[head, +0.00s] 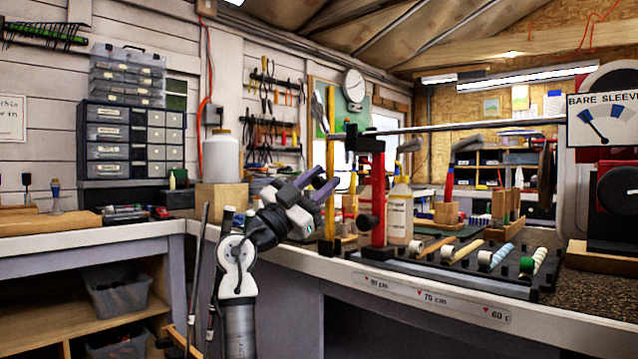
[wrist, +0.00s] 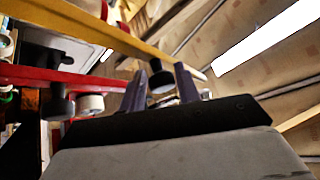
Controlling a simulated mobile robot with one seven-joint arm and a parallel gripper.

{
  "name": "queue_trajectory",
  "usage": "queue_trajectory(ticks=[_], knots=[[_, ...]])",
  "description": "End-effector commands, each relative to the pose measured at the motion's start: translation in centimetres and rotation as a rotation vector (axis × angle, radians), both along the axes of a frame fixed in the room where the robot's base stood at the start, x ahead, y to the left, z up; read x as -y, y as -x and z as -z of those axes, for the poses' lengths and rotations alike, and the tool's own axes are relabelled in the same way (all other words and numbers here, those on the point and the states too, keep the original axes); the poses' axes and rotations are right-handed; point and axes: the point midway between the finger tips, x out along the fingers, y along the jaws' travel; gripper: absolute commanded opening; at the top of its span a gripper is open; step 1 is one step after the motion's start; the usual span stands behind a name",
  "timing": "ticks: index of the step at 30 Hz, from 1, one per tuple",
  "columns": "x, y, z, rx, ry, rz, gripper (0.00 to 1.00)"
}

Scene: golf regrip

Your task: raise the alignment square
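The alignment square appears to be the yellow upright bar (head: 331,165) standing at the bench's front edge, left of the red post (head: 378,200). In the wrist view the yellow bar (wrist: 100,30) runs diagonally across the upper left. My gripper (head: 328,184) is just left of the bar, its purple-grey fingers pointing at it. In the wrist view my gripper (wrist: 162,78) has its two fingers apart. A dark round knob (wrist: 162,82) shows between them, close under the yellow bar; I cannot tell whether the fingers touch it.
A long shaft (head: 460,127) runs level from the red post towards the gauge marked BARE SLEEVE (head: 603,118). The red post (wrist: 50,78) also crosses the wrist view. A black rack with several grips (head: 470,265) lies right of the post. A spray bottle (head: 400,212) stands behind it.

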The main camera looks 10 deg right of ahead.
Motion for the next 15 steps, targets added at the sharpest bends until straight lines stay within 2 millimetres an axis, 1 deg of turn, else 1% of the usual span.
queue_trajectory(ticks=[8,11,15], knots=[[-0.4,0.0,0.3,-0.002,0.002,-0.002,0.32],[-1.3,0.3,1.0,-0.003,0.002,-0.002,0.32],[-3.4,1.3,2.7,-0.004,0.002,-0.003,0.32]])
